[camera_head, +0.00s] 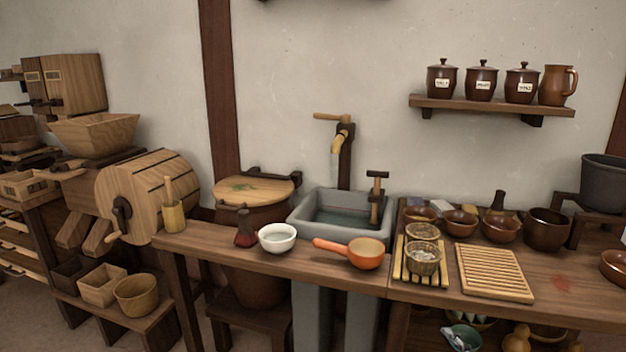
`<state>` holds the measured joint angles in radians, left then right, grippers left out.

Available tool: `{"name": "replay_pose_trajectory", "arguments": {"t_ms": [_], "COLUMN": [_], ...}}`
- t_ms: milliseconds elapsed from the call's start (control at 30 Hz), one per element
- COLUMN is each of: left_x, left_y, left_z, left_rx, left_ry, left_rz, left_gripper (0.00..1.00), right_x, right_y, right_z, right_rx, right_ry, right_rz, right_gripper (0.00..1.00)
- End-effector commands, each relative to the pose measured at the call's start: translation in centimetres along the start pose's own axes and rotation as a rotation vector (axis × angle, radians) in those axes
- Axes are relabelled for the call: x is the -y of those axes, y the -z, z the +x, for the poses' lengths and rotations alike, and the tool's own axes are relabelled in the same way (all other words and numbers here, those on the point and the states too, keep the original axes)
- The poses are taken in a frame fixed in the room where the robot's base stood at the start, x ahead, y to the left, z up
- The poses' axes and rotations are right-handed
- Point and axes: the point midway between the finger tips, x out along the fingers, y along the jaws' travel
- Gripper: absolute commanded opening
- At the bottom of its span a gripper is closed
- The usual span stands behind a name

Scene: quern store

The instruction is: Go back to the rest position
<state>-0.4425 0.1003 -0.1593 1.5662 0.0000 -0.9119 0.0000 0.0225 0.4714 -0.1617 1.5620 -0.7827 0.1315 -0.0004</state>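Neither of my grippers shows in the head view, and no arm of mine is in the picture. The task names no object. In front of me is a wooden counter (330,277) with a grey stone sink (298,226) set into it. A white bowl (277,239) and an orange-brown pan (364,254) with an orange handle stand on the counter before the sink. A slatted wooden board (493,273) lies to the right.
A wooden drum with a crank (150,190) stands at the left, with small boxes (101,287) below. Several brown bowls (501,230) stand at the counter's back right. A wall shelf (490,106) holds lidded jars and a jug. A dark bucket (604,184) stands far right.

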Motion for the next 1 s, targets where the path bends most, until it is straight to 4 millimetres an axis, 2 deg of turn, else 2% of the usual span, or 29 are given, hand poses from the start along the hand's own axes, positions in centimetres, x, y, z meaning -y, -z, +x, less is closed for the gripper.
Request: {"name": "replay_pose_trajectory", "arguments": {"t_ms": [33, 133, 233, 400, 500, 633, 800, 867, 1000], "left_x": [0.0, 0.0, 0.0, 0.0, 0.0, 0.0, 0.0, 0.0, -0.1], "left_y": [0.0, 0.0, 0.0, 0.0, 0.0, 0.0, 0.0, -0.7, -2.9], "left_z": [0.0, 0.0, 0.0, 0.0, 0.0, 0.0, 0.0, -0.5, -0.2], "left_rx": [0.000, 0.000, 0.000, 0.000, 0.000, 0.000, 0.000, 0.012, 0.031], "left_ry": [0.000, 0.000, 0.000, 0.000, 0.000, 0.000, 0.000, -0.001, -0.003], "left_rz": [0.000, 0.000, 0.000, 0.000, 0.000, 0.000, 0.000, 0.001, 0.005], "left_gripper": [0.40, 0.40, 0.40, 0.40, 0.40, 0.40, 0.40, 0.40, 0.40], "right_x": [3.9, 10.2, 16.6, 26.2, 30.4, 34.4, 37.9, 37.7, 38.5], "right_y": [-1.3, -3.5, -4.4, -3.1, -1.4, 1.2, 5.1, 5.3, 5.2], "right_z": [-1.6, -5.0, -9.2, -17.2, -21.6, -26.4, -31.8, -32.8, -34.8], "right_rx": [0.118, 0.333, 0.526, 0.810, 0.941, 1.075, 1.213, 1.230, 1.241], "right_ry": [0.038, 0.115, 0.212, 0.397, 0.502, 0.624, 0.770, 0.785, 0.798], "right_rz": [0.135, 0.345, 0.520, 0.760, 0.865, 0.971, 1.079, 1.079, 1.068], "right_gripper": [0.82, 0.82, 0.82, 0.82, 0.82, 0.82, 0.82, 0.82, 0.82]}}
